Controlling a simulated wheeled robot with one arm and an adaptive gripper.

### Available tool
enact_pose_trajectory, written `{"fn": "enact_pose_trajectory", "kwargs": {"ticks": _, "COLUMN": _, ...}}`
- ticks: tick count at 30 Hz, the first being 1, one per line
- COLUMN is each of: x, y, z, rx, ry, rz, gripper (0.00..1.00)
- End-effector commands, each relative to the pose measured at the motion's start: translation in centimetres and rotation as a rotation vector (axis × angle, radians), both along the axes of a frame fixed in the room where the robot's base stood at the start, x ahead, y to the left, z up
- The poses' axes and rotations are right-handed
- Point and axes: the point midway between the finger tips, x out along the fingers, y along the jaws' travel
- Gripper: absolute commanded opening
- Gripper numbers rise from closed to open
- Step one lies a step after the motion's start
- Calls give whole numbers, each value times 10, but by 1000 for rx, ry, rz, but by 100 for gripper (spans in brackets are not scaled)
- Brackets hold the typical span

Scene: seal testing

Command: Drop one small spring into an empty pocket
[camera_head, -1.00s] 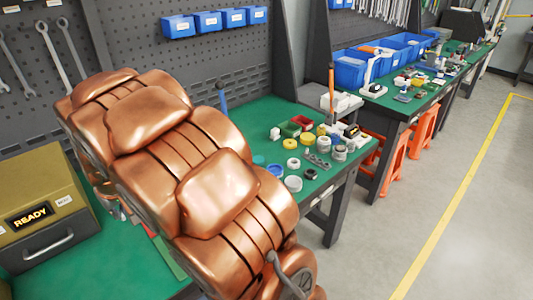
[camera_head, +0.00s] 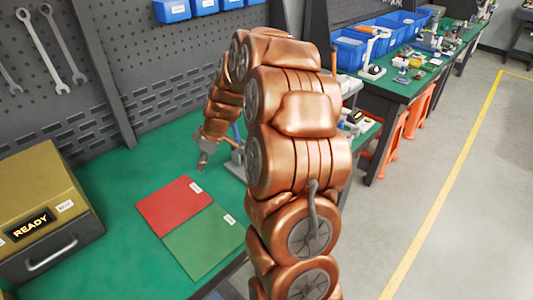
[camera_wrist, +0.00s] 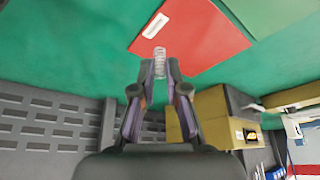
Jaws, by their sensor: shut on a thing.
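My gripper (camera_head: 203,160) is above the green bench top, beyond the red mat in the head view. In the wrist view my gripper (camera_wrist: 160,72) is shut on a small pale coil spring (camera_wrist: 159,60), which sticks out past the fingertips. The spring is too small to make out clearly in the head view. No pocket can be made out in either view. My arm hides the right part of the bench in the head view.
A red mat (camera_head: 166,207) and a green mat (camera_head: 205,240) lie side by side on the bench. A yellow box marked READY (camera_head: 42,190) stands at left. A grey stand (camera_head: 236,170) is close right of my gripper. A pegboard wall (camera_head: 150,55) rises behind.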

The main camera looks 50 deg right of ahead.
Motion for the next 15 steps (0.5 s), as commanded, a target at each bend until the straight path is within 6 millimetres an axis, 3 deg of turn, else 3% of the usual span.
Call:
{"fn": "enact_pose_trajectory", "kwargs": {"ticks": 1, "x": -7, "y": -18, "z": 0, "rx": 1, "ry": 0, "rz": 43, "gripper": 0}}
{"fn": "enact_pose_trajectory", "kwargs": {"ticks": 9, "x": -57, "y": -100, "z": -2, "rx": -1, "ry": 1, "rz": 365, "gripper": 0}}
{"fn": "enact_pose_trajectory", "kwargs": {"ticks": 15, "x": -96, "y": -144, "z": -3, "rx": -3, "ry": 0, "rz": 547, "gripper": 0}}
